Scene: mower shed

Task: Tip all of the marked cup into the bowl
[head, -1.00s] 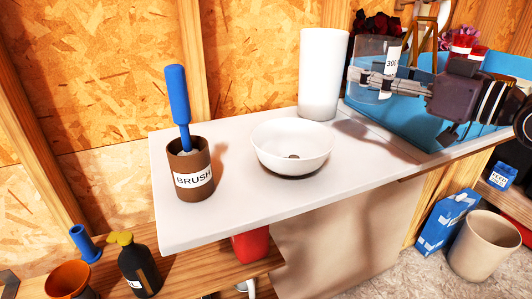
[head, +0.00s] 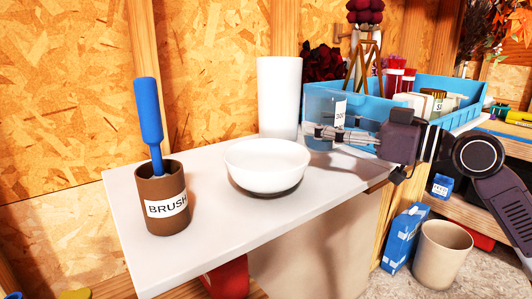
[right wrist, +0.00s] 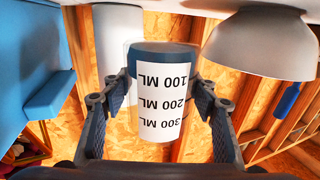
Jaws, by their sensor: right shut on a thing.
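The marked cup (head: 318,106) is clear, with a white label reading 100, 200 and 300 ML, seen upside down in the right wrist view (right wrist: 165,95). A dark blue-grey band shows at its base end; it may be the contents. My right gripper (head: 345,137) is shut on the cup. It holds the cup about upright, right of and behind the bowl in the head view. The white bowl (head: 267,160) stands on the light counter; it also shows at upper right in the right wrist view (right wrist: 265,50). Its inside looks empty where visible. My left gripper is not in view.
A tall white cylinder (head: 279,95) stands behind the bowl, close to the cup. A brown BRUSH holder (head: 155,213) with a blue-handled brush stands at left. A blue crate (head: 465,118) with jars is behind my right gripper. The counter's front (head: 225,235) is clear.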

